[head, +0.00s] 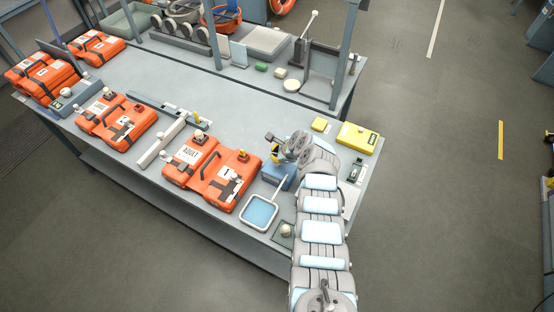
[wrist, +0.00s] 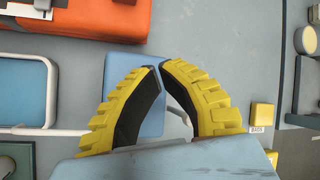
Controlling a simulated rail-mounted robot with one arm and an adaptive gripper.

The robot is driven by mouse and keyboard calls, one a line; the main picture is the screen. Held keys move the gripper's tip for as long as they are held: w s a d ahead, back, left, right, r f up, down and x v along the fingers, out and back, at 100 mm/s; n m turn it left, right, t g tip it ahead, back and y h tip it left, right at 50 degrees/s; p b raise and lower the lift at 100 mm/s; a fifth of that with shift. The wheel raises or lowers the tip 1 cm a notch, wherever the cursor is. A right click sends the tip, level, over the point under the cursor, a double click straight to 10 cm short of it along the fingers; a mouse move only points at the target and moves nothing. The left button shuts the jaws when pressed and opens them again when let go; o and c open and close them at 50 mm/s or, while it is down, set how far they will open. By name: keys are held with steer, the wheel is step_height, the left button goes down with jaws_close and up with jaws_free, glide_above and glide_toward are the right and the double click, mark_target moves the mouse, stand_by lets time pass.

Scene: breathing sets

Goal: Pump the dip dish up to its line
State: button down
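The dip dish (head: 260,212) is a square blue tray with a white rim near the table's front edge. It also shows at the left of the wrist view (wrist: 24,90). A thin pale tube (head: 279,190) runs from it toward a blue block (head: 280,180), which I take to be the pump. In the wrist view the blue block (wrist: 135,75) lies under my gripper. My gripper (wrist: 160,67) has its yellow fingers converged with tips almost touching, and nothing is visibly held. A pale piece (wrist: 178,120) shows partly between the fingers. The dish's fill line cannot be made out.
A dark square pad (head: 279,238) with a pale ball is beside the dish. A yellow box (head: 357,138) and a small yellow block (head: 321,124) stand behind. The table's middle (head: 230,110) is clear.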

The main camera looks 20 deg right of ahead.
steer(key=shift+f+b, duration=0.75)
steer(key=shift+f, duration=0.35)
stand_by(1.1)
steer(key=shift+r, duration=0.2)
steer(key=shift+r+p, duration=1.3)
steer(key=shift+p, duration=0.3)
steer(key=shift+r, duration=0.1)
step_height(320, 180, up, 5)
steer(key=p, duration=0.5)
stand_by(0.3)
